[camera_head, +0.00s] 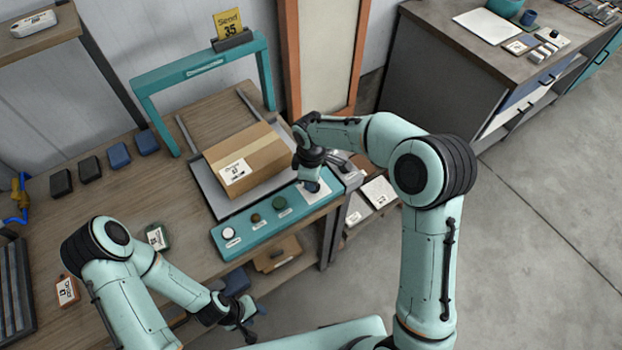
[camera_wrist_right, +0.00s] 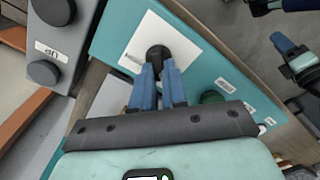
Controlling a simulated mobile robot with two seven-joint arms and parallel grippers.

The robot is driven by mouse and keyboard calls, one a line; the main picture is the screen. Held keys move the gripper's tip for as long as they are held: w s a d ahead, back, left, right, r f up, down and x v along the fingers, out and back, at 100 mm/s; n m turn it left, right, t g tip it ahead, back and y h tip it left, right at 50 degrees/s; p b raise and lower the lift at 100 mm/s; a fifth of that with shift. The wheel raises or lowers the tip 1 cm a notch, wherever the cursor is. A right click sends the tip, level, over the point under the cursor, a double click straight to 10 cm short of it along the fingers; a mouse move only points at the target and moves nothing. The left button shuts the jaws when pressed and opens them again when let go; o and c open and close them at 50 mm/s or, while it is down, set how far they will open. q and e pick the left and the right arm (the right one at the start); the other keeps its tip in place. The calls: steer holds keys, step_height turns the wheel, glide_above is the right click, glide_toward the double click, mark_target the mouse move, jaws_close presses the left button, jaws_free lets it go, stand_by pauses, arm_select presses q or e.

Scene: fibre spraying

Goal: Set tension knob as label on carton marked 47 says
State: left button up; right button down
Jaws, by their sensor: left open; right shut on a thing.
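A brown carton (camera_head: 255,155) with a white label (camera_head: 236,172) sits on the grey plate under the teal arch. The print on its label is too small to read surely. A teal control panel (camera_head: 240,236) runs along the table's front edge. My right gripper (camera_head: 311,186) points down at the panel's right end. In the right wrist view its blue fingers (camera_wrist_right: 158,78) are shut on a round black knob (camera_wrist_right: 158,55) on a white square plate (camera_wrist_right: 140,40). The knob's pointer and scale cannot be made out. My left gripper (camera_head: 247,325) is open and empty, low in front of the table.
A yellow sign (camera_head: 229,24) reading "Send 35" stands on the arch. A white button (camera_head: 228,233), a brown button (camera_head: 255,218) and a green button (camera_head: 279,203) sit on the panel. Dark and blue blocks (camera_head: 90,168) line the table's back left. A grey box with knobs (camera_wrist_right: 70,40) is close beside my right gripper.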

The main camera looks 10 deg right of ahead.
steer(key=c, duration=1.2)
jaws_free()
steer(key=shift+o, duration=0.2)
arm_select(q)
steer(key=shift+w+r+p, duration=0.55)
steer(key=shift+w+r, duration=0.2)
steer(key=shift+w, duration=0.15)
arm_select(e)
step_height(320, 180, up, 13)
steer(key=shift+r, duration=0.2)
arm_select(q)
steer(key=shift+s, duration=0.1)
